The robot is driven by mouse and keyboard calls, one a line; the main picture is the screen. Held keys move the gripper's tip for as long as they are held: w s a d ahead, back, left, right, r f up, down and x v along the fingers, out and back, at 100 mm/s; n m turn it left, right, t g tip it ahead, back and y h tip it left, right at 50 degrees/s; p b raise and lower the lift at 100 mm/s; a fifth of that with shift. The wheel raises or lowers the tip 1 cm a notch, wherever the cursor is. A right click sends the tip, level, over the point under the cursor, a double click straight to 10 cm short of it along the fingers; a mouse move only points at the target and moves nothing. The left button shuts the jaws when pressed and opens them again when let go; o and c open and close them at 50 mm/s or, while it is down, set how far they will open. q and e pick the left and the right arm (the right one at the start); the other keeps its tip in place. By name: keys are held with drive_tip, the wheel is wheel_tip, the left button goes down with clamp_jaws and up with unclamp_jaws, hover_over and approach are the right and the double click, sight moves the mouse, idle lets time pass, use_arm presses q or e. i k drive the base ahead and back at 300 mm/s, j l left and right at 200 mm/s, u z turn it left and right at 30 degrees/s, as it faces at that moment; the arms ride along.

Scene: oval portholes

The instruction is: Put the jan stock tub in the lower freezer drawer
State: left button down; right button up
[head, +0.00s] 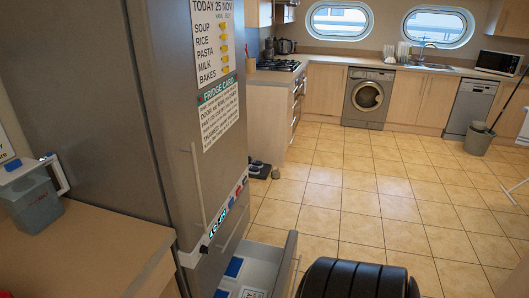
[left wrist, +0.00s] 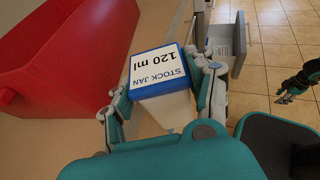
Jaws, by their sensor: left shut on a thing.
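The jan stock tub (left wrist: 160,72) is a pale tub with a blue rim and a white label reading STOCK JAN 120 ml. My left gripper (left wrist: 160,95) is shut on it, one finger on each side, in the left wrist view. The lower freezer drawer (head: 262,268) is pulled open at the foot of the grey fridge in the head view. It also shows at the top of the left wrist view (left wrist: 238,48), apart from the tub. My right gripper (left wrist: 293,88) is small and dark at the right edge there; its opening is unclear.
Blue-and-white items (head: 234,267) lie in the open drawer. The tall grey fridge (head: 150,110) stands beside a wooden counter (head: 85,250) carrying a grey-blue caddy (head: 32,203). A red box (left wrist: 65,60) is left of the tub. Tiled floor (head: 350,210) is open beyond the drawer.

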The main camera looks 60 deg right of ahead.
sight(260, 276)
drive_tip(key=l+z, duration=0.65)
drive_tip(key=l, duration=0.2)
drive_tip(key=i+l+z, duration=0.15)
drive_tip(key=l+z, duration=0.2)
drive_tip(key=i+l+z, duration=0.15)
drive_tip(key=l+z, duration=0.15)
drive_tip(key=i+l, duration=0.15)
drive_tip(key=l, duration=0.15)
drive_tip(key=i+l, duration=0.15)
drive_tip(key=l, duration=0.2)
drive_tip(key=i+l, duration=0.1)
drive_tip(key=l, duration=0.2)
drive_tip(key=i+l+z, duration=0.1)
drive_tip(key=l, duration=0.25)
drive_tip(key=i, duration=0.05)
